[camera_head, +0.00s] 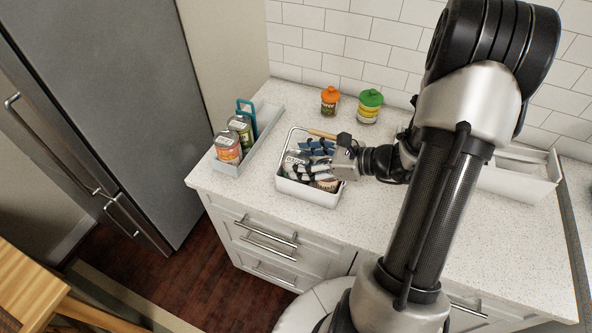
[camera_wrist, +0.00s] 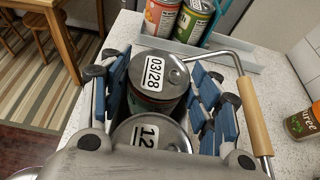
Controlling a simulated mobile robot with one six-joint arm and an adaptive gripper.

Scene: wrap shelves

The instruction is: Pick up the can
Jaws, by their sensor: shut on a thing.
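A can with a metal lid marked 03/28 (camera_wrist: 158,75) stands between the blue finger pads of my gripper (camera_wrist: 165,90) in the wrist view. A second can, with a label starting 12 (camera_wrist: 150,135), sits nearer the palm, partly hidden by the gripper body. In the head view my gripper (camera_head: 318,158) reaches into a white bin (camera_head: 310,193) on the counter. A can lid (camera_head: 296,159) shows there beside the fingers; the gripper hides much of the contents.
A grey tray (camera_head: 262,130) with an orange-label can (camera_head: 228,150) and a green can (camera_head: 241,128) stands left of the bin. Two jars, orange-lidded (camera_head: 329,100) and green-lidded (camera_head: 369,106), stand behind. A wooden handle (camera_wrist: 254,115) rises beside my right finger.

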